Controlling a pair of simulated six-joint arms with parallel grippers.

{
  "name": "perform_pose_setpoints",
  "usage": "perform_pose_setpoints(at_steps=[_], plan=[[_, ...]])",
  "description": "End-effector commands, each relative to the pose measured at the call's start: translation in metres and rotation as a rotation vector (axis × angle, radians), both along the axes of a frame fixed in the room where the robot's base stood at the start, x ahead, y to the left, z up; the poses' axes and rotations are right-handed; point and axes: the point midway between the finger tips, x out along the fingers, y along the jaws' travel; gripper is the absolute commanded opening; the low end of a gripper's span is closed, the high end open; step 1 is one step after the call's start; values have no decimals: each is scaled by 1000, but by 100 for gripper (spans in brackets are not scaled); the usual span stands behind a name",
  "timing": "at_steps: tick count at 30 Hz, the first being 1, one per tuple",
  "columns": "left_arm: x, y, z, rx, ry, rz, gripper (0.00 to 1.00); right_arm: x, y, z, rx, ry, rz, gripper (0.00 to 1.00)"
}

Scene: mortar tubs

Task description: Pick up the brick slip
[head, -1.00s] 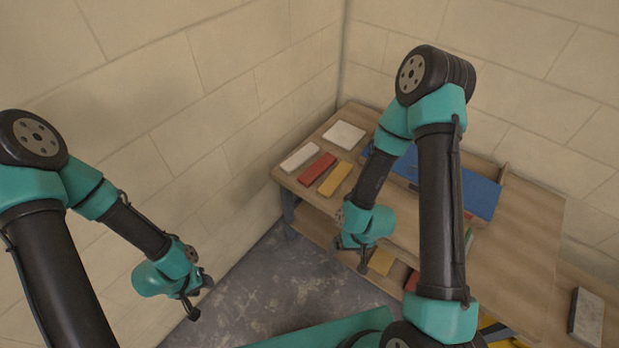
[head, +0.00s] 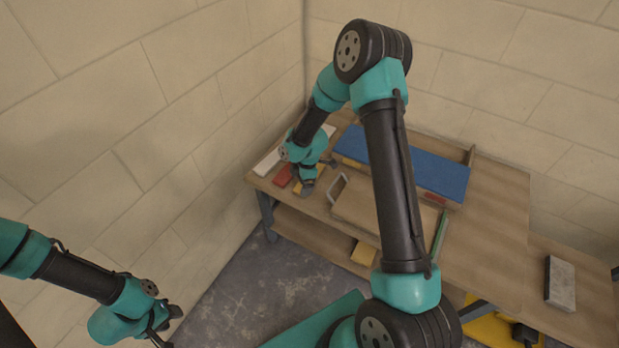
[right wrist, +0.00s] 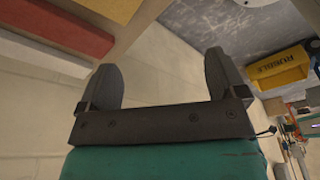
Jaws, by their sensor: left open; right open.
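A flat red piece (head: 283,176), most likely the brick slip, lies near the left front corner of the wooden bench, between a white strip (head: 267,163) and a yellow piece mostly covered by my right gripper (head: 319,175). In the right wrist view the red piece (right wrist: 62,27) is at the upper left, outside the open fingers (right wrist: 163,82). My right gripper is open and empty, over or close beside the red and yellow pieces; its height above them is unclear. My left gripper (head: 164,328) is open and empty, low at left, away from the bench.
A wooden board with a pale handle (head: 337,188) lies right of my right gripper. A blue panel (head: 420,165) lies behind it. A grey block (head: 560,283) stands at the far right. A yellow tub (right wrist: 275,68) shows in the right wrist view. Block walls close the corner.

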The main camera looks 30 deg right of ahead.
Motion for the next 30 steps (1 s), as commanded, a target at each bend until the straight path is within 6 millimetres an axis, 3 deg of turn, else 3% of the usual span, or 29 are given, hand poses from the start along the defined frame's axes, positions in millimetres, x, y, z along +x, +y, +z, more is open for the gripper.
perform_pose_setpoints(at_steps=[6,12,24,30], plan=[[0,0,0,0,0,0,43,54,-49,43,-128,-67,423,90],[0,0,0,0,0,0,43,78,-79,72,-209,-70,667,90],[0,0,0,0,0,0,43,80,-84,76,-221,-67,710,90],[0,0,0,0,0,0,43,80,-84,60,-219,-66,708,90]])
